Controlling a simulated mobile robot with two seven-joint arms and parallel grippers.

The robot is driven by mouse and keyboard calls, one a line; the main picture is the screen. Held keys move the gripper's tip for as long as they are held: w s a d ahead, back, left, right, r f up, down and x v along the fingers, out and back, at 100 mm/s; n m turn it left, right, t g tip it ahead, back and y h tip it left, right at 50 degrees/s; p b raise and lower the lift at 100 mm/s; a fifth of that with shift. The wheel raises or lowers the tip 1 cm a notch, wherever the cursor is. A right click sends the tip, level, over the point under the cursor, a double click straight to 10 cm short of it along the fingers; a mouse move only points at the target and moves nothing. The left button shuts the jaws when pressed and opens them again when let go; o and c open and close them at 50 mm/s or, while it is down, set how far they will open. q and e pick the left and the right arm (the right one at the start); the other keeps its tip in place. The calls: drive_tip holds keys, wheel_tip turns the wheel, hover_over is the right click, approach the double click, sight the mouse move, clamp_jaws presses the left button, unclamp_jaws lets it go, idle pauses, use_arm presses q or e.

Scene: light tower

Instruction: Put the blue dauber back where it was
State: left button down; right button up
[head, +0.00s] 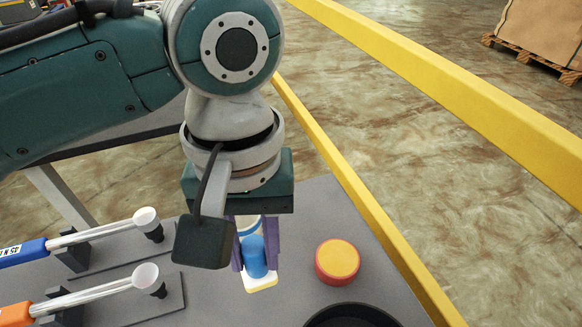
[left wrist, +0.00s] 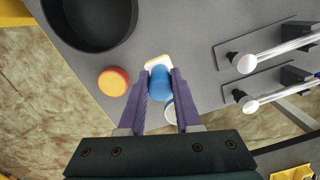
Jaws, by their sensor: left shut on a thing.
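My left gripper (head: 256,262) points down over the grey table, its purple fingers shut on the blue dauber (head: 256,257). The dauber's blue cylinder also shows between the fingers in the left wrist view (left wrist: 160,82). A flat white and yellow piece (head: 262,284) shows just past its end. A round white part with a blue edge (left wrist: 170,109) shows on its other side, partly hidden by the fingers. I cannot tell whether either piece belongs to the dauber, or whether the dauber touches the table. My right gripper is not in view.
A red disc with a yellow top (head: 337,262) lies close to the right of the gripper. A black round dish (head: 352,316) stands near the front. Two tools, blue-handled (head: 22,252) and orange-handled (head: 17,314), rest on stands at left. A yellow rail (head: 360,195) runs beyond the table edge.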

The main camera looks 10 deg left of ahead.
sight(254, 243)
use_arm(q)
wheel_tip(254, 243, down, 8)
drive_tip(key=shift+f+b, duration=0.1)
drive_tip(key=shift+b, duration=0.9)
drive_tip(key=c, duration=0.6)
unclamp_jaws()
drive_tip(key=r+p, duration=0.1)
drive_tip(key=r, duration=0.3)
drive_tip(key=r+p, duration=0.1)
drive_tip(key=r, duration=0.3)
drive_tip(key=r+p, duration=0.1)
drive_tip(key=r, duration=0.3)
drive_tip(key=shift+w+a, duration=0.1)
drive_tip(key=shift+w, duration=0.3)
drive_tip(key=s+d+f+m+t+h, duration=0.2)
drive_tip(key=s+d+m+h, duration=0.1)
drive_tip(key=s, duration=0.3)
drive_tip(key=s+a+m+t+y, duration=0.1)
drive_tip(key=s+a, duration=0.2)
drive_tip(key=a, duration=0.3)
drive_tip(key=s+a+r+m+t+y, duration=0.1)
drive_tip(key=s+a+y, duration=0.1)
drive_tip(key=a, duration=0.4)
drive_tip(key=shift+s+a, duration=0.15)
drive_tip(key=shift+s, duration=0.7)
